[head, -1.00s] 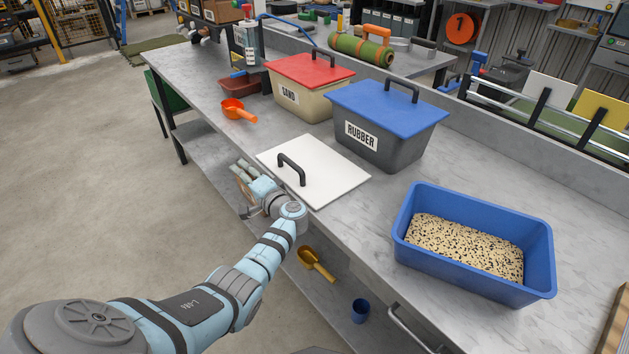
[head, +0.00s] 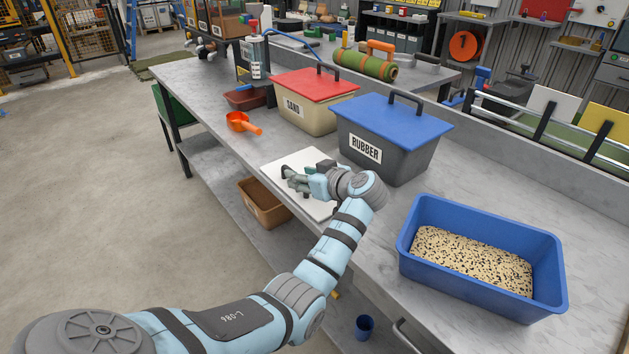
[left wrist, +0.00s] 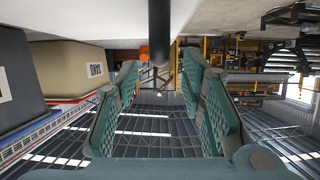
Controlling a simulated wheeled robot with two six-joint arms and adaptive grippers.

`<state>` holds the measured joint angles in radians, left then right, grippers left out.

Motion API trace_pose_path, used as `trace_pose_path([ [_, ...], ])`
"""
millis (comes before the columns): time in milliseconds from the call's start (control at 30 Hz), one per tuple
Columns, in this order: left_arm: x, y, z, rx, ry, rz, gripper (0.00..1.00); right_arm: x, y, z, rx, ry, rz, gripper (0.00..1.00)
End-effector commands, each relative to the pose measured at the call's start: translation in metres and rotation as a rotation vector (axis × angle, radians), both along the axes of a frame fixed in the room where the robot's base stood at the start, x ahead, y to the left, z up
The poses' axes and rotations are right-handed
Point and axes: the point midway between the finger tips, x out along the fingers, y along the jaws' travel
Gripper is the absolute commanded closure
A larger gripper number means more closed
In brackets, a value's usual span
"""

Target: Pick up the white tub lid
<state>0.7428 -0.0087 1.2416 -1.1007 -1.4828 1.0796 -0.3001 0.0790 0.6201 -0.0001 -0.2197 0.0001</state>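The white tub lid (head: 292,158) lies flat on the grey bench in front of the rubber tub, partly covered by my left arm. Its black arched handle (head: 285,171) shows beside my left gripper in the head view. My left gripper (head: 293,176) is low over the lid with its fingers near the handle. In the left wrist view, the green fingers (left wrist: 160,88) are spread apart, with the dark handle (left wrist: 159,30) ahead, in line with the gap. I see no contact. My right gripper is in neither view.
The blue-lidded rubber tub (head: 375,150) stands close behind my wrist, and the red-lidded sand tub (head: 305,112) is farther left. An orange scoop (head: 240,123) lies on the bench. A blue bin of granules (head: 410,238) is at the right.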

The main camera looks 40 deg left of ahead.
Motion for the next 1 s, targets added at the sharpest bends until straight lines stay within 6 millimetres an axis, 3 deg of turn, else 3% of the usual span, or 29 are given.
trace_pose_path([
  [133,0.006,0.022,-0.013,0.002,0.001,0.003,0.63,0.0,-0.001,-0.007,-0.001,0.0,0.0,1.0],
  [367,0.007,0.024,-0.013,0.0,0.001,0.0,0.65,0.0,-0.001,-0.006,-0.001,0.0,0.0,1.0],
  [600,0.007,0.024,-0.013,0.0,0.001,0.001,1.0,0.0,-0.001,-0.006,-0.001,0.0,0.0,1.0],
  [1000,0.007,0.023,-0.009,0.001,0.001,0.001,1.0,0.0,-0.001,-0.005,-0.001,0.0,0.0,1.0],
])
